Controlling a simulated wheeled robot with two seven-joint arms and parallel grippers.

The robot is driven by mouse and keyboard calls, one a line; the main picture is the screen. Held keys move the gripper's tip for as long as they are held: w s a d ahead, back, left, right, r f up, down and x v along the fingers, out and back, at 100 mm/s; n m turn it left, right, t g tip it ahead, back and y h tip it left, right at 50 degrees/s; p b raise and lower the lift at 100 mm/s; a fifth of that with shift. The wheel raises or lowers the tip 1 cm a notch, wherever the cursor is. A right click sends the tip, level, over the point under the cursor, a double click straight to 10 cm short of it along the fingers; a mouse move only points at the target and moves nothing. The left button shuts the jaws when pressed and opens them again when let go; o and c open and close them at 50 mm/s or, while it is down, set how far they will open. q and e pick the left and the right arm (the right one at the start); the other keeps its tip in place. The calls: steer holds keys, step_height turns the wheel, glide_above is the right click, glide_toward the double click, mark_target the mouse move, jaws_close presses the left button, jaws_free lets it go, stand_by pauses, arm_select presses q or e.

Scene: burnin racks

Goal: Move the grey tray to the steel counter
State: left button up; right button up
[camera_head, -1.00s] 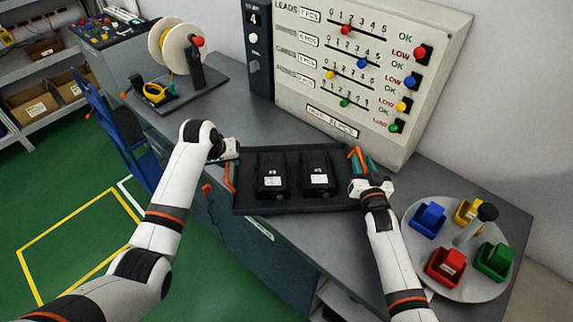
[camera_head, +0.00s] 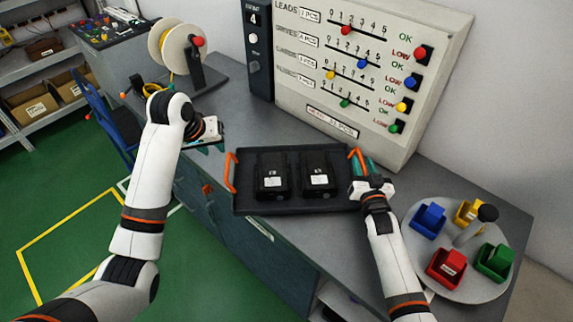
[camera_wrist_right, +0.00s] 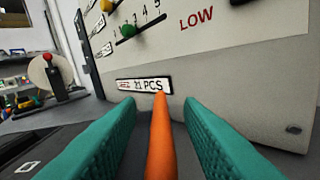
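The dark grey tray (camera_head: 296,206) lies on the grey counter and has an orange handle at each end. Two black devices (camera_head: 271,178) with white labels stand in it. My left gripper (camera_head: 216,147) is up and left of the left handle (camera_head: 230,172), apart from it; its finger gap does not show clearly. My right gripper (camera_head: 364,167) is at the right handle (camera_head: 357,160). In the right wrist view its teal fingers stand on both sides of the orange handle (camera_wrist_right: 161,145), with a gap on each side.
The grey counter (camera_head: 225,110) carries a spool stand (camera_head: 178,48) at the back left. A large panel with sliders (camera_head: 350,90) stands behind the tray. A round turntable (camera_head: 463,285) with coloured bins is at the right. Green floor lies at the left.

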steer(key=s, duration=0.7)
steer(key=s+d, duration=0.1)
steer(key=s, duration=0.3)
steer(key=shift+s, duration=0.2)
